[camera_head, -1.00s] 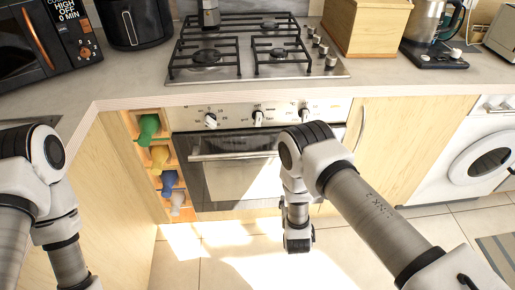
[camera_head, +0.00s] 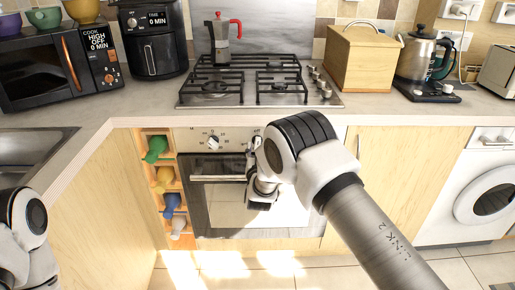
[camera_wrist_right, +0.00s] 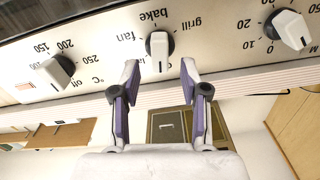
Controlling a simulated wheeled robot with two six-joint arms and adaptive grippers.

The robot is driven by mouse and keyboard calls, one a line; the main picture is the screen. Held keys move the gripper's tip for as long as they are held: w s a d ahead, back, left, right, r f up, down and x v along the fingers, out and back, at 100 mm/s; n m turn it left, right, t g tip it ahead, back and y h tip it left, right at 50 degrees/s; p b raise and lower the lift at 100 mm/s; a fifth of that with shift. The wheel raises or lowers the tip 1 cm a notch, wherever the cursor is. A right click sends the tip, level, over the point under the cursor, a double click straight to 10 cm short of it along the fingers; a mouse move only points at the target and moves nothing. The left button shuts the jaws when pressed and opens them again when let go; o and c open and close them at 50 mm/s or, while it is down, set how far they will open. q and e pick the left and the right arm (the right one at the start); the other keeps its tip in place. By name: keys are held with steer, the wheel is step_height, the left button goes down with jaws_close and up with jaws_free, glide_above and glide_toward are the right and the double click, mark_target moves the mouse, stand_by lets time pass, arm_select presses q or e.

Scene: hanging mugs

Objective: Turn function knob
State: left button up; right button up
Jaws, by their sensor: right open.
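The function knob (camera_wrist_right: 159,46) is a white bar-shaped knob on a dark round base. It sits on the oven's control panel (camera_wrist_right: 98,40), among the upside-down words "bake", "grill" and "fan" in the right wrist view. My right gripper (camera_wrist_right: 160,78) is open. Its two purple-padded fingers are apart, one at each side below the knob in that view, with nothing between them. I cannot tell the depth gap to the knob. In the head view my right arm hides most of the function knob and the gripper's fingers. My left gripper is out of view.
A timer knob (camera_wrist_right: 291,29) and a temperature knob (camera_wrist_right: 57,71) flank the function knob. The oven door handle (camera_head: 217,179) runs below the panel. Above are the worktop edge and the gas hob (camera_head: 262,92) with a moka pot (camera_head: 222,42).

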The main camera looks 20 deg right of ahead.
mark_target(257, 143)
steer(key=shift+x, duration=1.25)
steer(key=shift+f, duration=0.1)
steer(key=shift+s, duration=0.1)
steer(key=shift+c, duration=0.4)
jaws_close()
steer(key=shift+f+n+b, duration=0.1)
steer(key=shift+n+b, duration=0.2)
steer(key=shift+n, duration=0.1)
steer(key=shift+a+n, duration=0.1)
steer(key=shift+n, duration=0.6)
steer(key=shift+o, duration=0.4)
jaws_free()
